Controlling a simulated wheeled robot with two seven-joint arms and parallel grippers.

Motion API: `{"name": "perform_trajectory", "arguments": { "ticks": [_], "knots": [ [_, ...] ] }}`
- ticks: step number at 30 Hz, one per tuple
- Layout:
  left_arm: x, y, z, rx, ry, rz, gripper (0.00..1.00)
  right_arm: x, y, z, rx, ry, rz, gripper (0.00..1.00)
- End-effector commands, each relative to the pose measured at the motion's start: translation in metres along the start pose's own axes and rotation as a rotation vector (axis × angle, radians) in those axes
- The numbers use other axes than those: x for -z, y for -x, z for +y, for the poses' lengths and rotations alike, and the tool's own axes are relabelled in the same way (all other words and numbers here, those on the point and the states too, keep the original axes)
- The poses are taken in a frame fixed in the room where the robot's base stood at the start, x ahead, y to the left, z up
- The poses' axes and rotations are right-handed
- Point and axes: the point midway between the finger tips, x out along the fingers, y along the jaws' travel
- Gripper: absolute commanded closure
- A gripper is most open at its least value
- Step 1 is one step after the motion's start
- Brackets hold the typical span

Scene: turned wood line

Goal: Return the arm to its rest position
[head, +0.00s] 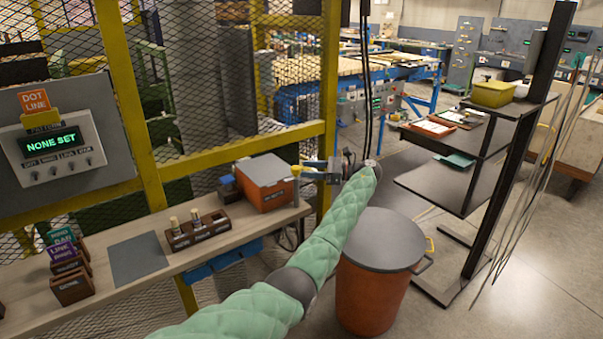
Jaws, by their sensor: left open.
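My left arm, in a green quilted sleeve, reaches from the bottom of the head view up to the right. My left gripper (312,168) is at its far end, pointing left, beside the orange box with a grey lid (265,182) on the bench. It is open, and I see nothing held in it. Small parts near its fingertips are hard to tell apart. My right gripper is not in view.
A wooden bench (195,258) runs along a yellow-framed mesh fence, bearing a peg holder (198,230), a grey mat (138,258) and labelled blocks (70,285). A lidded orange bin (370,295) stands below my forearm. A dark shelf rack (440,185) stands right.

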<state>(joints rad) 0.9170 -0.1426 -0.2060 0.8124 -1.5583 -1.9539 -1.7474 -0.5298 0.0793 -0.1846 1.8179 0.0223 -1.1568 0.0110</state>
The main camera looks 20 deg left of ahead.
Motion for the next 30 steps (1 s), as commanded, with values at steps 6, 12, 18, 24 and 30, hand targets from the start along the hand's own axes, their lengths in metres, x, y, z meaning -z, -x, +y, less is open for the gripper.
{"name": "perform_trajectory", "arguments": {
  "ticks": [6,12,18,24,30],
  "knots": [
    [0.001,0.009,0.0,0.0,-0.001,-0.001,0.46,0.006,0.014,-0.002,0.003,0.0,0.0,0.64],
    [0.0,0.011,0.0,0.0,-0.001,0.0,0.46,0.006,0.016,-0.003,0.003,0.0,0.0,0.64],
    [0.0,0.01,0.0,0.0,0.012,0.0,0.46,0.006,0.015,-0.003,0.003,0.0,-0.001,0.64],
    [-0.001,0.01,-0.005,0.028,0.209,-0.002,0.46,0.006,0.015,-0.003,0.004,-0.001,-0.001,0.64],
    [0.01,0.013,-0.027,0.121,0.489,0.115,0.46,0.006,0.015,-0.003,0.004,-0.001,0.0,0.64]
  ]
}}
